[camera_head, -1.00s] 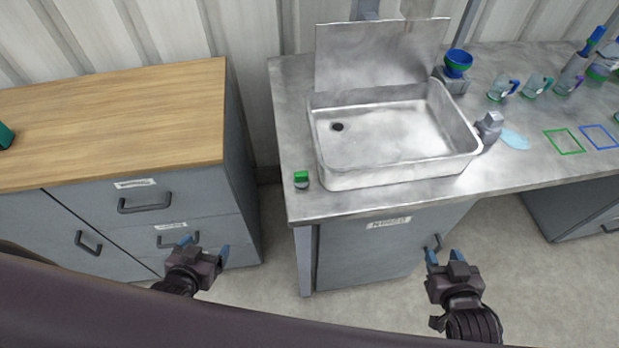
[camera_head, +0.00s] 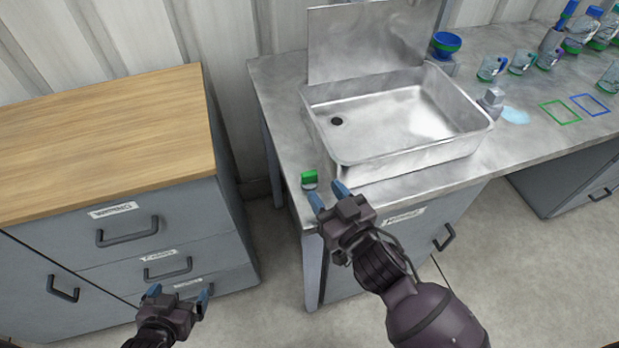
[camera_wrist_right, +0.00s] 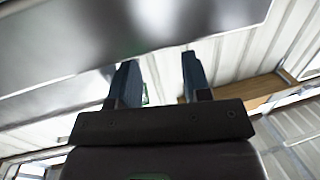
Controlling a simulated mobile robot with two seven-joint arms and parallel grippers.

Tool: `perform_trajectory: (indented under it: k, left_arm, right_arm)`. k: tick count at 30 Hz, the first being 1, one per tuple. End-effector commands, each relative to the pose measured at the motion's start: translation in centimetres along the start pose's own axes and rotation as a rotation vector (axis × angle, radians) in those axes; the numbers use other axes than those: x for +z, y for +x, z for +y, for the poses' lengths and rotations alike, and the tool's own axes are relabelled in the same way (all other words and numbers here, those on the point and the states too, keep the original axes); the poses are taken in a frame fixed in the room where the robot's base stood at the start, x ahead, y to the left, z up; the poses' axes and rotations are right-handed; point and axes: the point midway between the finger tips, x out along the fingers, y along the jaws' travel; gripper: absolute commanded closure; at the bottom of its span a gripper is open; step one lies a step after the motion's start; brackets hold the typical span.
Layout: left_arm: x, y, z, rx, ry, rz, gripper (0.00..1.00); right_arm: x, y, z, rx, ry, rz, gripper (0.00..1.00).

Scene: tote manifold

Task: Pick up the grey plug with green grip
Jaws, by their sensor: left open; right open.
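The grey plug with green grip (camera_head: 309,179) sits on the metal counter, left of the sink and near the counter's front left corner. My right gripper (camera_head: 328,196) is open and empty, just in front of the plug and to its right in the head view, apart from it as far as I can tell. In the right wrist view its two fingers (camera_wrist_right: 157,80) are spread, and a sliver of green shows beside the left finger. My left gripper (camera_head: 178,297) is open and empty, low in front of the grey drawers.
The steel sink (camera_head: 351,158) with its raised wall stands right of the plug. A grey drawer cabinet with a wooden top (camera_head: 100,135) stands left, with a gap before the counter (camera_head: 275,110). Cups (camera_head: 490,68) and a blue-green bowl (camera_head: 446,44) stand at the right back.

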Motion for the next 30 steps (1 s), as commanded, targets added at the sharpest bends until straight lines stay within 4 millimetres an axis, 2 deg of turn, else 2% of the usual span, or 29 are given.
perform_trajectory:
  k: [5, 15, 25, 30]
  left_arm:
    - [0.2, 0.0, 0.1, 0.000, -0.003, -0.004, 0.00]
    - [0.8, 0.1, 0.1, 0.000, -0.003, -0.012, 0.00]
    - [0.3, 0.3, 0.1, 0.002, -0.001, -0.003, 0.00]
    - [0.2, 0.3, 0.1, 0.002, 0.000, -0.001, 0.00]
  right_arm:
    - [0.1, 1.0, 0.0, 0.000, 0.000, 0.000, 0.56]
    - [0.6, 5.0, 0.2, 0.001, 0.000, -0.001, 0.56]
    - [0.6, 5.5, 0.2, 0.001, 0.001, -0.002, 0.56]
    - [0.6, 5.5, 0.2, 0.001, 0.000, -0.002, 0.80]
